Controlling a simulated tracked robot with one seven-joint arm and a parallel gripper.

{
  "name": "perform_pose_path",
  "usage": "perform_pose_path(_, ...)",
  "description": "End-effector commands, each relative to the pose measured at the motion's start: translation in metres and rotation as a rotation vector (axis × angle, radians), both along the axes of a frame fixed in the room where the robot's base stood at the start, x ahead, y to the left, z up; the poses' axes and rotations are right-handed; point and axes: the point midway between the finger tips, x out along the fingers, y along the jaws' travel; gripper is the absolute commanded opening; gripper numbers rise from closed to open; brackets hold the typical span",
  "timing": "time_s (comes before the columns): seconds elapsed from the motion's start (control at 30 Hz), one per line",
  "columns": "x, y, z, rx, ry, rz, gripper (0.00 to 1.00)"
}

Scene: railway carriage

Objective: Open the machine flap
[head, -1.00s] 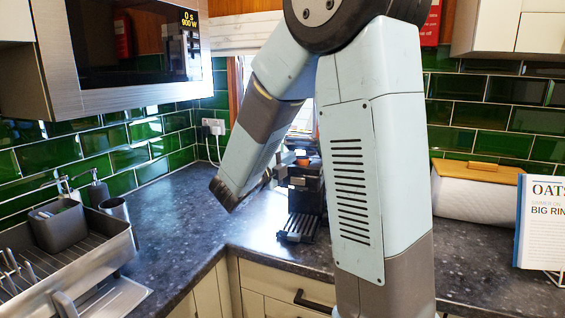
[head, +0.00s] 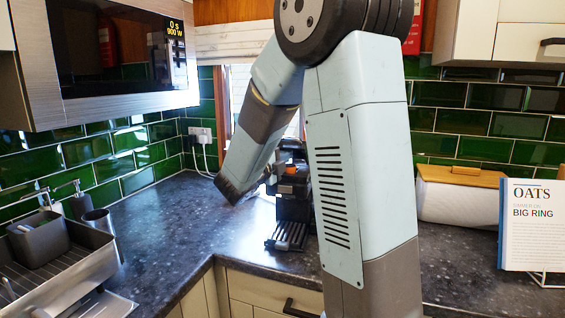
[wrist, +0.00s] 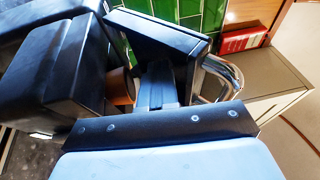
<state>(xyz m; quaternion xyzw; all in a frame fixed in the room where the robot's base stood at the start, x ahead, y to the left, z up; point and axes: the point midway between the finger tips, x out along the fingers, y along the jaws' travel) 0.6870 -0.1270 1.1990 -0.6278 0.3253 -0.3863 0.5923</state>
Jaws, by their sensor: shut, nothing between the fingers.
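The machine (head: 293,208) is a dark coffee machine in the worktop corner, with a slatted drip tray in front and a small orange part near its top. My arm covers its right side in the head view. In the wrist view its black body (wrist: 60,75) fills the left. A black flat panel (wrist: 165,32), possibly the flap, stands tilted beyond my fingers; I cannot tell how far it is open. My gripper (wrist: 158,80) is shut and empty, close to this panel. I cannot tell whether they touch. In the head view the gripper is by the machine's upper left.
A microwave (head: 120,55) hangs at upper left, above a dish rack (head: 75,275). A bread bin (head: 460,198) and a book (head: 532,225) stand at the right. A chrome curved tube (wrist: 222,75) is close right of my fingers. The worktop left of the machine is clear.

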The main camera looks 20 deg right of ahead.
Motion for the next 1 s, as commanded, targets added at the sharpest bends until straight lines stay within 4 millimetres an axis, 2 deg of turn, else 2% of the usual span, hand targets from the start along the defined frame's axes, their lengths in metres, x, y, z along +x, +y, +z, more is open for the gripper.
perform_pose_path(0.5,0.023,-0.019,0.014,0.000,0.000,0.000,0.00)
perform_pose_path(0.73,0.026,-0.022,0.027,0.000,-0.001,0.000,0.00)
perform_pose_path(1.0,0.031,-0.026,0.034,-0.001,0.001,0.001,0.00)
